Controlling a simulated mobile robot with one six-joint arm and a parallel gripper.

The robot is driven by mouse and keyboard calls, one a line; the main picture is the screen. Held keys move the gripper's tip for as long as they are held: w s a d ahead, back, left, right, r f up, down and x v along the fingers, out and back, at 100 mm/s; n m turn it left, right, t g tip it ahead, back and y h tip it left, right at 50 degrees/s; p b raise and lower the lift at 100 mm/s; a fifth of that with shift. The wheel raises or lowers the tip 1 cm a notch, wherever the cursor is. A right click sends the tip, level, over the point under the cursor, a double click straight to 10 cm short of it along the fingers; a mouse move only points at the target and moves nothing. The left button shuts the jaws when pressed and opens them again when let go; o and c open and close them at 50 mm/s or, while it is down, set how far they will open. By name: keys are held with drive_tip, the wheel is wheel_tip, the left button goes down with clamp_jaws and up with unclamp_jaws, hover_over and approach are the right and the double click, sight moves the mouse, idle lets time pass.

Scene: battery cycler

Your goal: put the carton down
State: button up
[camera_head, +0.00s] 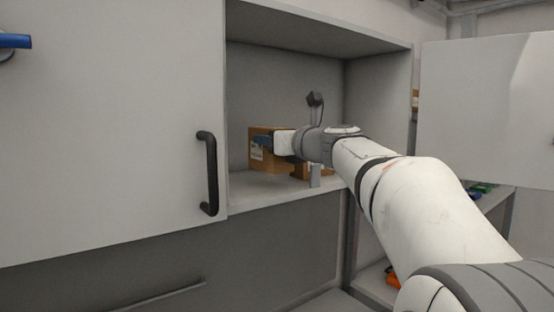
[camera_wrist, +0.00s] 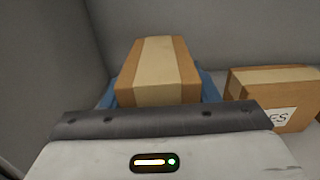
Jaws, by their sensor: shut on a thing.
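A brown carton (camera_head: 264,151) with a white label is held by my gripper (camera_head: 268,143) inside the open compartment of a grey cabinet. In the wrist view the carton (camera_wrist: 157,68) has a pale tape strip along its top and sits between my blue fingers (camera_wrist: 157,97), which show on both sides of it. The gripper is shut on it. In the head view it is near the back left of the compartment, just above or on the shelf (camera_head: 255,189). I cannot tell whether its underside touches the shelf.
A second carton (camera_wrist: 273,95) with a partly visible label stands to the right in the wrist view; it shows partly behind my arm (camera_head: 307,171). A grey cabinet door (camera_head: 120,120) with a black handle (camera_head: 208,173) is at the left. Another panel (camera_head: 490,110) is at the right.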

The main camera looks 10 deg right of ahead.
sight(274, 157)
drive_tip(key=shift+f, duration=1.9)
drive_tip(key=shift+f+b, duration=0.25)
drive_tip(key=shift+b, duration=0.15)
drive_tip(key=o, duration=1.2)
drive_tip(key=shift+r, duration=0.1)
